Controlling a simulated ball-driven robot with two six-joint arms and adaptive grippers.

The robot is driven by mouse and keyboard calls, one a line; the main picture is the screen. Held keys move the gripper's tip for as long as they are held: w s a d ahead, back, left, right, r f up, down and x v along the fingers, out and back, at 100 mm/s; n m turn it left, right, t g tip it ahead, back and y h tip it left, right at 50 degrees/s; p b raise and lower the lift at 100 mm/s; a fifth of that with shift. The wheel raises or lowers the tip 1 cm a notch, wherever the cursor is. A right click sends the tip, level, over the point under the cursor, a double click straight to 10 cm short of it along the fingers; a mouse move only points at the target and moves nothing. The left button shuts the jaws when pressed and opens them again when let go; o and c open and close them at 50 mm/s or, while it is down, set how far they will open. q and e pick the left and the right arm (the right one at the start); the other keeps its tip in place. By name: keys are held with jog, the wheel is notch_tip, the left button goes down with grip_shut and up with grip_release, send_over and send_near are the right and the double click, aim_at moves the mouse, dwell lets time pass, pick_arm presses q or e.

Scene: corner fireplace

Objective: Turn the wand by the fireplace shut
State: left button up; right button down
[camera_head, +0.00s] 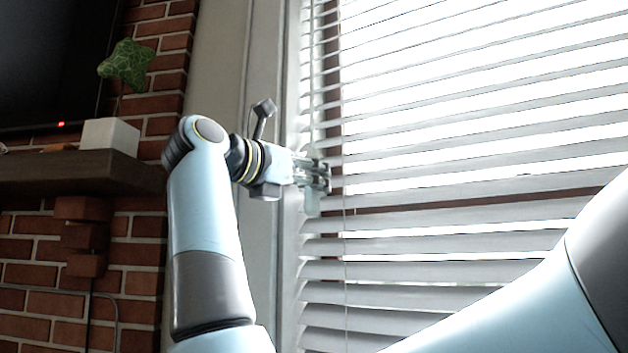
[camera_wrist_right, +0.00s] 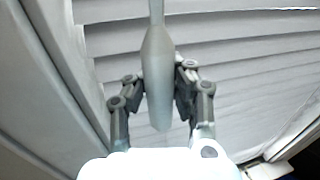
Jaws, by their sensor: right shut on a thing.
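The wand (camera_wrist_right: 157,75) is a pale rod with a thicker, tapered handle, and it hangs upright in front of the blind in the right wrist view. My right gripper (camera_wrist_right: 160,92) is shut on the wand's handle, with a finger on each side. In the head view my right gripper (camera_head: 322,177) is at the blind's left edge, and the wand's pale lower end (camera_head: 312,203) shows just under the fingers. The blind (camera_head: 450,158) has white slats, with bright daylight showing between many of them. My left gripper is not in view.
A brick fireplace (camera_head: 140,255) with a dark mantel (camera_head: 85,172) stands at the left. A white box (camera_head: 110,134) and a green leaf-patterned ornament (camera_head: 127,65) are by the mantel. A thin cord (camera_head: 345,240) hangs along the blind close to the gripper.

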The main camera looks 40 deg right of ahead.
jog(key=shift+f, duration=0.1)
jog(key=n+t+b, duration=0.1)
jog(key=t, duration=0.1)
jog(key=shift+f+n+t, duration=0.1)
jog(key=shift+n+t, duration=0.2)
jog(key=shift+t, duration=0.1)
jog(key=shift+w+n+t+y+b, duration=0.1)
jog(key=shift+n+t+y+b, duration=0.3)
jog(key=shift+n+t, duration=0.55)
jog(key=n+t+y, duration=0.2)
jog(key=t, duration=0.1)
jog(key=n+t+y, duration=0.1)
jog(key=n+t, duration=0.1)
jog(key=t, duration=0.1)
jog(key=shift+w+n+t+y, duration=0.1)
jog(key=shift+n+t+y, duration=0.15)
jog(key=shift+t+y, duration=0.15)
jog(key=shift+a+y, duration=0.1)
jog(key=shift+y, duration=0.2)
jog(key=c, duration=1.1)
grip_release()
jog(key=shift+a+t, duration=0.2)
jog(key=shift+t, duration=0.05)
jog(key=shift+d, duration=0.1)
jog(key=shift+r, duration=0.2)
